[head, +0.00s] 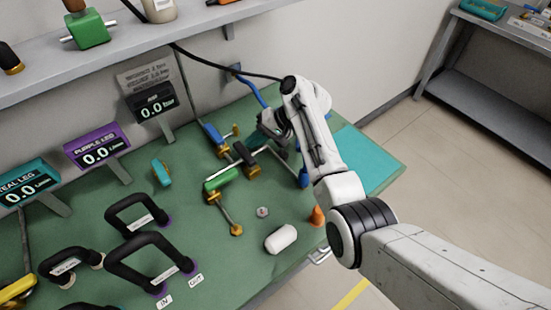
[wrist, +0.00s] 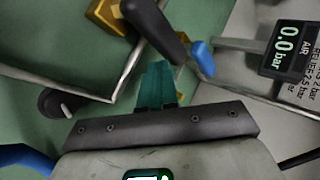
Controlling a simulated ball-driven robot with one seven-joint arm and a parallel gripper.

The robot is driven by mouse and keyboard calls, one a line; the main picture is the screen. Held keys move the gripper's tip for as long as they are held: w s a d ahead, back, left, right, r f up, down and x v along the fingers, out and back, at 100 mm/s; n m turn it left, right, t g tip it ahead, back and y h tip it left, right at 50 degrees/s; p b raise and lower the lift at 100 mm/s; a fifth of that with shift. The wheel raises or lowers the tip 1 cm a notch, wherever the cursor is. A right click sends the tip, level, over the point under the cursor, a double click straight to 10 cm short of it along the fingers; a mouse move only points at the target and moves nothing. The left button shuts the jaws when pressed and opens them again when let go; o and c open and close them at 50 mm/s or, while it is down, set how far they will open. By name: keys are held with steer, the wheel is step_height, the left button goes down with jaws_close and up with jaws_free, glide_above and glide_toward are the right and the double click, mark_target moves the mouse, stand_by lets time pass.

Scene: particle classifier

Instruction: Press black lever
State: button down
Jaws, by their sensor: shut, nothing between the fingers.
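The black lever (head: 245,153) sits on brass valve fittings on the green bench, between a blue lever (head: 211,133) and a green lever (head: 221,180). In the wrist view a black lever (wrist: 152,26) runs diagonally from a brass fitting (wrist: 108,17) near the top middle. A blue lever end (wrist: 202,58) is to its right. My gripper (wrist: 159,68) shows shut teal fingers just below the black lever in that picture; whether they touch it I cannot tell. In the head view my gripper (head: 268,125) is partly hidden by my wrist, to the upper right of the black lever.
The AIR display (head: 155,104) reads 0.0 bar, and it also shows in the wrist view (wrist: 290,48). Thin metal pipes (wrist: 128,68) run near the fingers. Black handles (head: 150,262), a white capsule-shaped object (head: 281,239) and an orange cone (head: 317,216) stand on the bench.

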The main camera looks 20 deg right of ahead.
steer(key=shift+w+a, duration=0.15)
steer(key=shift+a, duration=0.25)
stand_by(0.4)
